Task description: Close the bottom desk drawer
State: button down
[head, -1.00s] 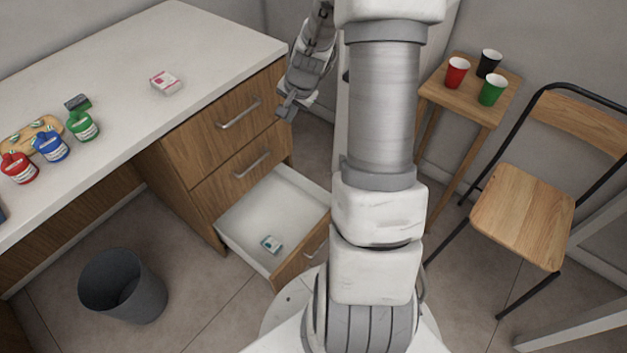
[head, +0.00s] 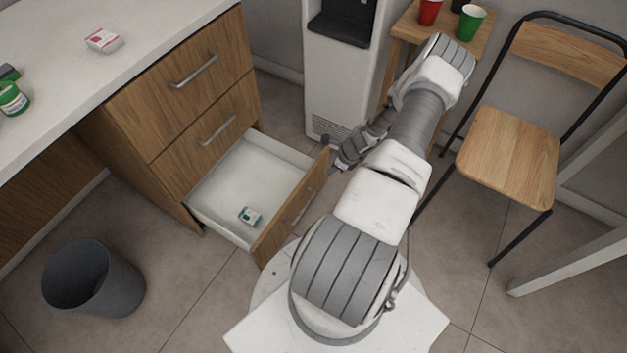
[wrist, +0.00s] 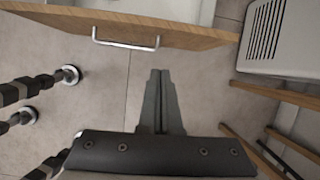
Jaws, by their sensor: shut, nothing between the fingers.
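The bottom desk drawer (head: 238,238) is pulled out, with a small white and teal box (head: 249,216) lying inside it. Its wooden front and metal handle (head: 300,207) face my body. In the wrist view the drawer front (wrist: 190,34) runs across the top, with its handle (wrist: 125,44) at the upper left. My gripper (wrist: 160,75) is shut and empty, its fingertips pointing toward the drawer front with a gap between. In the head view my gripper (head: 335,158) is beside the far right end of the drawer front; whether it touches cannot be told there.
Two upper drawers (head: 178,97) are shut. A white dispenser (head: 335,85) stands behind the gripper. A side table (head: 410,27) with cups and a wooden chair (head: 510,150) are at right. A dark bin (head: 95,280) stands on the floor at left.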

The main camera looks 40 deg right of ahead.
jog(key=f, duration=0.2)
jog(key=b, duration=0.4)
send_over(308, 183)
jog(key=s, duration=0.2)
jog(key=shift+m, duration=0.3)
jog(key=shift+s+d+f, duration=0.1)
jog(key=shift+d+f, duration=0.1)
jog(key=shift+f, duration=2)
jog(key=shift+s+d+f, duration=0.1)
jog(key=shift+d+f, duration=0.05)
jog(key=shift+f, duration=2)
jog(key=shift+w, duration=0.15)
